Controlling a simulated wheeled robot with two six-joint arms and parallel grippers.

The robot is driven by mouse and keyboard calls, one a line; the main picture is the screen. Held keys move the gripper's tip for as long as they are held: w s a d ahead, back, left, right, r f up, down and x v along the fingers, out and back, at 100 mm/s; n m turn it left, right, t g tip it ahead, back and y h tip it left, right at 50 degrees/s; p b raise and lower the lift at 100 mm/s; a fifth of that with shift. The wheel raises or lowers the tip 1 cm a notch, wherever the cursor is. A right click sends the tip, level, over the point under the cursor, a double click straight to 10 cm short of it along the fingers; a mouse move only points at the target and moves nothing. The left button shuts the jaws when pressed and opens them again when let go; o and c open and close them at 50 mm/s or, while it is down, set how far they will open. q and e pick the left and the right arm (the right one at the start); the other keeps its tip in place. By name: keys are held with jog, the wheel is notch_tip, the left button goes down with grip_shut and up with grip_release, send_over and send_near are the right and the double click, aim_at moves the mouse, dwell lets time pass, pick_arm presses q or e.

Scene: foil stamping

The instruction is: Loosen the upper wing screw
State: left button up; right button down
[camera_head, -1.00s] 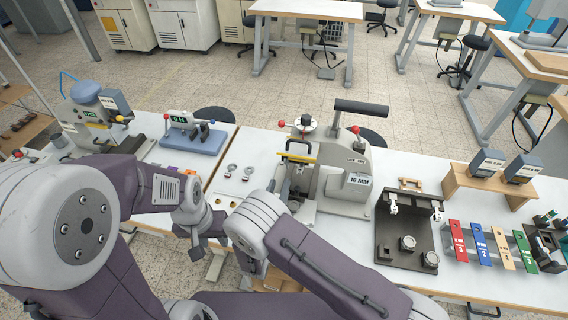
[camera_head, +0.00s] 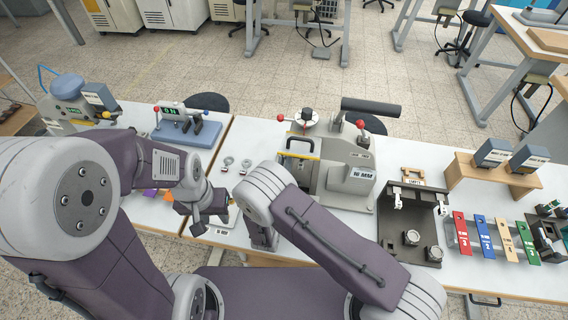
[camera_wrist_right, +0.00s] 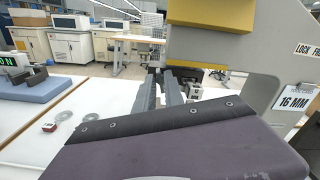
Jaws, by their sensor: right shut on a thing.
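The stamping press (camera_head: 345,188) with its "16 MM" plate stands on the middle table, and its grey body (camera_wrist_right: 262,60) and yellow bar (camera_wrist_right: 208,50) fill the upper right of the right wrist view. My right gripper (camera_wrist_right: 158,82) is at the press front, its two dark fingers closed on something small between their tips. The upper wing screw cannot be made out; the fingers and my arm cover that spot. In the head view my right forearm hides the right fingers. My left gripper (camera_head: 206,220) hangs empty-looking over the front table edge, left of the press; its opening is unclear.
A blue fixture (camera_head: 187,131) with a green display and another machine (camera_head: 75,105) stand to the left. Two small ring-shaped parts (camera_head: 236,163) lie left of the press. A black fixture (camera_head: 410,225), coloured strips (camera_head: 484,238) and a wooden stand (camera_head: 492,178) are on the right.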

jog(key=shift+n, duration=0.8)
jog(key=c, duration=1.5)
grip_release()
jog(key=shift+w, duration=0.1)
jog(key=shift+o, duration=0.2)
jog(key=shift+f, duration=0.1)
